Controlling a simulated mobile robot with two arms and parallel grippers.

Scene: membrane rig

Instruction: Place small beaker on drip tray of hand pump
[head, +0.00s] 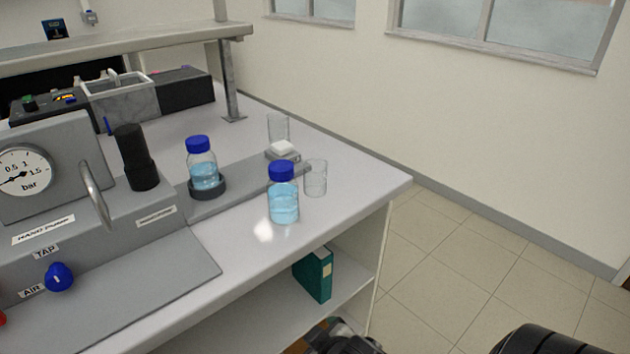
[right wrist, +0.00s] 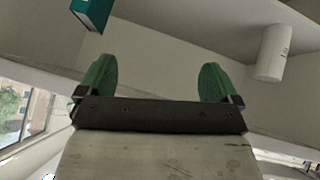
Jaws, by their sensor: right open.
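A small clear glass beaker (head: 316,180) stands upright and looks empty on the white bench near its right edge, just right of a blue-capped bottle (head: 284,205). The grey hand pump (head: 120,222) is at the left, with a pressure gauge, curved metal spout and blue knob. A flat grey plate (head: 185,268) extends in front of it; it looks like the drip tray, and its visible part is bare. My right gripper (right wrist: 158,65) is open and empty, with green finger pads, in the right wrist view; the beaker is not in that view. My left gripper is not seen.
A second blue-capped bottle (head: 203,165) sits in a dark ring on a grey strip. A taller glass (head: 278,128) stands behind a white block. Below the bench top, a teal binder (head: 313,275) stands on a shelf (head: 255,315). Open floor lies to the right.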

